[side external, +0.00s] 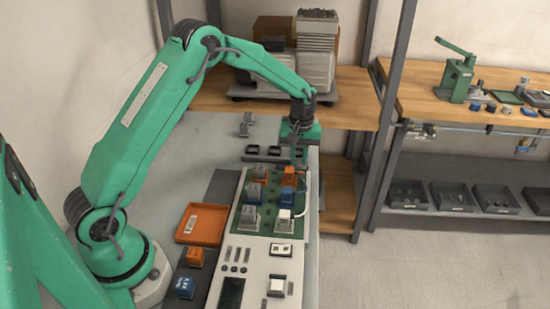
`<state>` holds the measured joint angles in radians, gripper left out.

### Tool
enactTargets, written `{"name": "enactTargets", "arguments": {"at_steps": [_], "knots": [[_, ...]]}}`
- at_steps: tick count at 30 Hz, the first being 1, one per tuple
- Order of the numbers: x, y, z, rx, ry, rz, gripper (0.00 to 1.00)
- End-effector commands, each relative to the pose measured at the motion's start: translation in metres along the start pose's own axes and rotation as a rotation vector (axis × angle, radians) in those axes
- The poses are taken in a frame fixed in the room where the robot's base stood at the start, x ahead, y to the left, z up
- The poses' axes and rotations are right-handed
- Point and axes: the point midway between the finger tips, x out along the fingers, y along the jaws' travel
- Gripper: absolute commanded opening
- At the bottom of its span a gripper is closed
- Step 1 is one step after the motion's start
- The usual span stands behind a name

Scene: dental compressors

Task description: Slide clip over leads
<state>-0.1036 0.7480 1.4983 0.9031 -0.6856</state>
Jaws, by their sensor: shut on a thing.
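My gripper (299,155) points down over the far right part of the green board (247,219). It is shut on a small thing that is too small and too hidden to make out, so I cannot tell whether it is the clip. An orange block (289,176) stands on the board just below the jaws. I cannot tell whether the held thing touches the lead.
Grey blocks (249,217) and other orange blocks stand on the board. An orange tray (202,222) lies to the left, with an orange block (195,257) and a blue block (184,287) in front of it. A shelf post (385,110) rises to the right of the table.

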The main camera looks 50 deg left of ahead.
Motion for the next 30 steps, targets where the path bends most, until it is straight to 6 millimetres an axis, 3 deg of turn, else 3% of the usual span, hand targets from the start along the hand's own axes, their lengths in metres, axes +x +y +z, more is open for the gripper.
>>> {"name": "enactTargets", "arguments": {"at_steps": [5, 6, 9, 20, 30], "knots": [[-0.001, 0.006, 0.000, 0.006, 0.012, 0.010, 0.00], [-0.001, 0.006, 0.000, 0.007, 0.013, 0.010, 0.26], [-0.001, 0.006, 0.000, 0.007, 0.012, 0.010, 0.42], [-0.003, 0.004, 0.000, 0.005, 0.008, 0.007, 0.42], [-0.034, 0.004, 0.000, 0.005, 0.011, 0.009, 0.42]]}}
